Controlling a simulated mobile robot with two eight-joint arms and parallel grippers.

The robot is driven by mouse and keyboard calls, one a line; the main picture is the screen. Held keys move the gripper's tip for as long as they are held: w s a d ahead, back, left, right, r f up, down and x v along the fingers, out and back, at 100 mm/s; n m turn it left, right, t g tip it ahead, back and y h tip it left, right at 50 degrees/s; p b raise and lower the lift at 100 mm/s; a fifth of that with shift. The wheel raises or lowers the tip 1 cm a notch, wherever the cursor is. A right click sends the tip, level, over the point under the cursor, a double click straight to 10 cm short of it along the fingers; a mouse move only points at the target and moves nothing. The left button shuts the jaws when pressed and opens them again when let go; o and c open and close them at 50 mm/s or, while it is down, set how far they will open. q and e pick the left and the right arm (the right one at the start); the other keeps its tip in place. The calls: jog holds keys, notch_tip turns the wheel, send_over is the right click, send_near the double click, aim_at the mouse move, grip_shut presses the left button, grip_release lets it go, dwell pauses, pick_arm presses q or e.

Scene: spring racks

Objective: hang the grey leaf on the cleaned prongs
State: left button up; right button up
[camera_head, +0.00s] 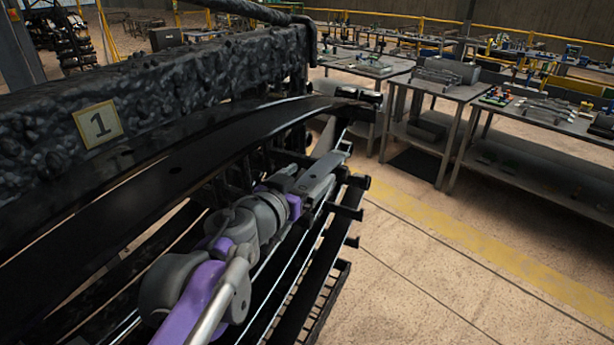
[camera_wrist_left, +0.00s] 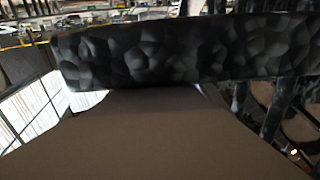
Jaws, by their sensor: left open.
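A long dark curved leaf (camera_head: 190,158) runs along the front of the rack in the head view, its far end near a dark block. It looks almost black, so I cannot tell whether it is the grey leaf. My left gripper (camera_head: 343,146) is open beside the leaf's far end, at the end of my grey and purple arm; I cannot tell whether it touches the leaf. In the left wrist view a broad grey-brown surface (camera_wrist_left: 150,135) fills the bottom, too close to identify. My right gripper is not in view. Prongs (camera_head: 349,212) stick out below.
The rack's rough black beam (camera_head: 170,85) carries a number 1 plate (camera_head: 98,124); a rough black beam (camera_wrist_left: 190,48) also crosses the wrist view. More dark bars lie under my arm. Metal tables (camera_head: 440,90) stand behind. The floor on the right is clear.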

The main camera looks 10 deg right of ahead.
pick_arm(q)
jog(key=b+v, duration=0.1)
jog(key=v, duration=1)
jog(key=shift+d, duration=0.1)
